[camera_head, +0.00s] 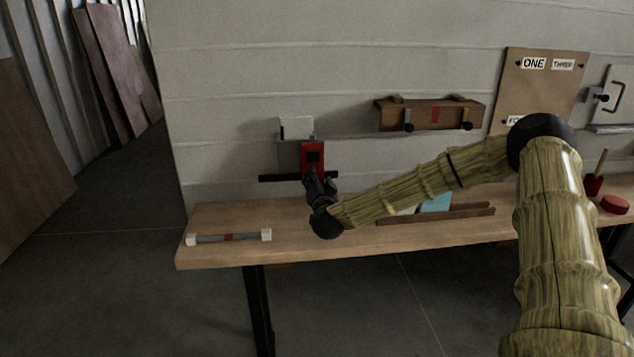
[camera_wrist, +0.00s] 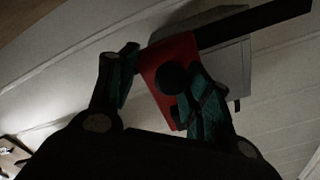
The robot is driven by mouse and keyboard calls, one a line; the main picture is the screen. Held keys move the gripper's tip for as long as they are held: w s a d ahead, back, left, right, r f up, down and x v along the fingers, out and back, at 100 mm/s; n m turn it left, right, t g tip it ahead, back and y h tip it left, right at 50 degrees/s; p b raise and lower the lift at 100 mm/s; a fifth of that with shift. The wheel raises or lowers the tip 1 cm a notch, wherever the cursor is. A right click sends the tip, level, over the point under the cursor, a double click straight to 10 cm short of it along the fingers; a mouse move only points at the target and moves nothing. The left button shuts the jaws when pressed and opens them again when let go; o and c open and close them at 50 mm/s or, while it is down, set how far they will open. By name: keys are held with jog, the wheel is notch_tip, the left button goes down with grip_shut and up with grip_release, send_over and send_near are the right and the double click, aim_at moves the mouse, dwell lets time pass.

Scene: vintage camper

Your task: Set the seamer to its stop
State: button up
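I take the seamer to be the red block (camera_head: 313,150) with a dark knob, on a grey wall unit (camera_head: 292,151) with a long black bar (camera_head: 280,178). My gripper (camera_head: 311,177) is at the lower part of the red block and hides some of it. In the wrist view the red block (camera_wrist: 163,56) and its round dark knob (camera_wrist: 172,78) lie between my two spread fingers (camera_wrist: 163,70). The right finger overlaps the block's right edge; a small gap shows at the left finger. The stop cannot be made out.
On the wooden bench (camera_head: 345,256), a grey bar with white ends (camera_head: 205,239) lies left. Wooden strips (camera_head: 440,215) and a blue item (camera_head: 436,202) are right of my gripper. A wooden wall rack (camera_head: 430,112) and a label board (camera_head: 540,90) are farther right.

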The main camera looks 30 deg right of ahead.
jog(key=shift+w+a, duration=0.1)
jog(key=shift+a, duration=0.25)
jog(key=v, duration=1.2)
jog(key=shift+d, duration=0.2)
